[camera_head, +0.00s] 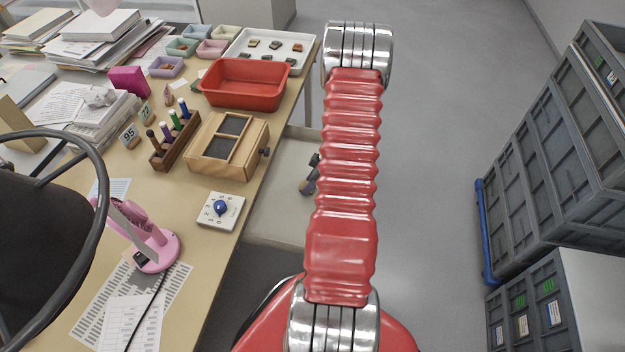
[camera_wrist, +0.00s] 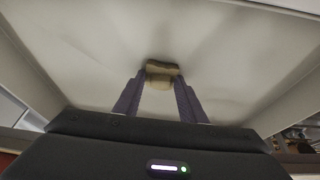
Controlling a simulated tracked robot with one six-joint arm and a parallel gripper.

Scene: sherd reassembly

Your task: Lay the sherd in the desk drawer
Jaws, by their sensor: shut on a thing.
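The sherd (camera_wrist: 161,72) is a small tan-brown piece in the wrist view, held between the two purple fingertips of my gripper (camera_wrist: 160,82). In the wrist view the pale floor and side walls of the open desk drawer (camera_wrist: 90,45) surround it. I cannot tell whether the sherd touches the drawer floor. In the head view the drawer (camera_head: 275,210) juts out from the desk's right side, and my gripper (camera_head: 309,186) shows over it, partly behind my red arm. The sherd cannot be made out in the head view.
The desk (camera_head: 205,265) carries a red bin (camera_head: 245,84), a white tray (camera_head: 240,45) of small pieces, a wooden box (camera_head: 228,145), a marker rack (camera_head: 174,142) and a pink lamp (camera_head: 153,250). Grey crates (camera_head: 545,150) stand at right. The floor between is clear.

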